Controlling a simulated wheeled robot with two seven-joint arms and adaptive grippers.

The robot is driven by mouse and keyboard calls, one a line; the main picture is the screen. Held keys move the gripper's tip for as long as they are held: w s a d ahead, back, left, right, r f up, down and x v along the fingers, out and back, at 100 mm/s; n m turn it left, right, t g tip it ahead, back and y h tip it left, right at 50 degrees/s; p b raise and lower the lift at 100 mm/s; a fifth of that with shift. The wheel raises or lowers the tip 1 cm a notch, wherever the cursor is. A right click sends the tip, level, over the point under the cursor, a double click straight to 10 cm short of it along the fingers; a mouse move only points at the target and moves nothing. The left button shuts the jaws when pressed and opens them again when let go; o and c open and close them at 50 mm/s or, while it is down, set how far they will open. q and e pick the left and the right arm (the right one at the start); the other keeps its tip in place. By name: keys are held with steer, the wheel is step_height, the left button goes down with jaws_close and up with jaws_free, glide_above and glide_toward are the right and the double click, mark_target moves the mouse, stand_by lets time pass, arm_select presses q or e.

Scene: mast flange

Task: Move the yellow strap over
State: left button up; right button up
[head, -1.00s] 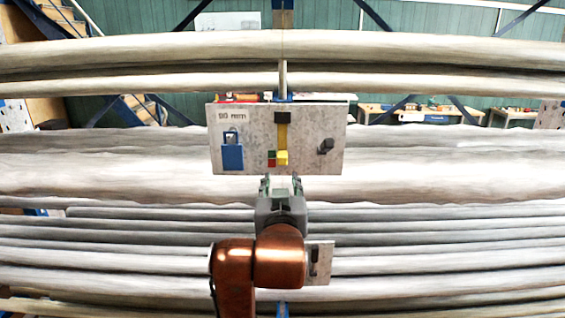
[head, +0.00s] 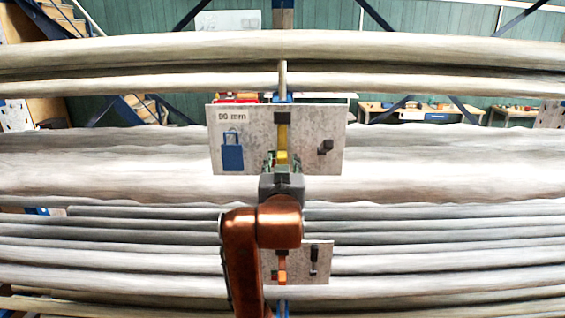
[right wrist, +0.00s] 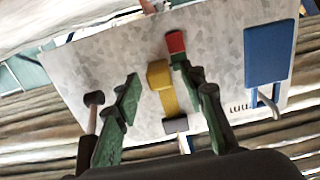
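The yellow strap (head: 282,135) hangs down the middle of a grey speckled panel (head: 240,165), below a dark block (head: 283,117). Its lower end is a thicker yellow piece (head: 281,157). My right gripper (head: 282,161) is at this lower end. In the right wrist view the strap (right wrist: 168,101) shows between the two green fingers of my right gripper (right wrist: 158,72), with gaps on both sides. The fingers are apart. A red block (right wrist: 175,42) sits by the tip of the right-hand finger; whether they touch is unclear. My left gripper is not in view.
A blue padlock shape (head: 232,157) is on the panel's left and a dark knob (head: 325,146) on its right. A second, smaller panel (head: 302,275) is lower down, partly behind my arm. Long pale horizontal rolls (head: 430,165) lie behind the panels.

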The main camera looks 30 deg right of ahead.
steer(key=shift+c, duration=0.2)
jaws_close()
stand_by(0.4)
